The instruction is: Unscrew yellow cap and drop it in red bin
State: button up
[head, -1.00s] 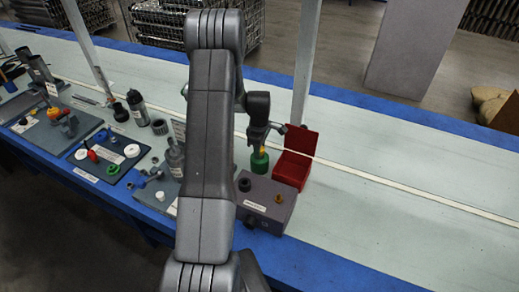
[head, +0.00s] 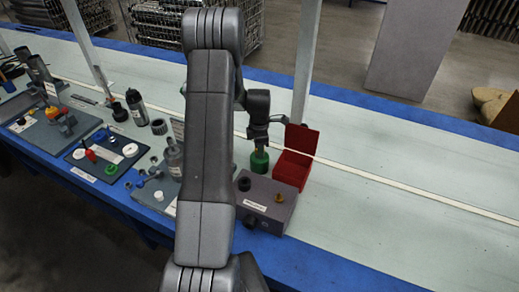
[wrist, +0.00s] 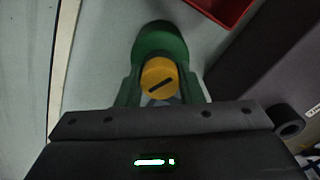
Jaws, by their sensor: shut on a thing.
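The yellow cap (wrist: 160,78) has a dark slot on its face and sits between the fingers of my gripper (wrist: 160,98) in the wrist view. My gripper (head: 259,148) is shut on it. A green round part (head: 260,161) is right below the fingertips in the head view. It also shows just beyond the cap in the wrist view (wrist: 158,42); I cannot tell whether cap and green part are joined. In the head view the cap is hidden by my gripper. The red bin (head: 291,171) is open, just right of my gripper; its edge shows in the wrist view (wrist: 228,10).
A grey box (head: 262,208) with a dark knob and a small orange-yellow knob (head: 279,197) stands close in front of the green part and bin. Boards with caps and fittings (head: 103,155) and dark bottles lie to the left. The bench right of the bin is clear.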

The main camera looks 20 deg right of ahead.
dwell(0.3)
jog(key=shift+n+b, duration=0.35)
jog(key=shift+n, duration=1.45)
jog(key=o, duration=0.8)
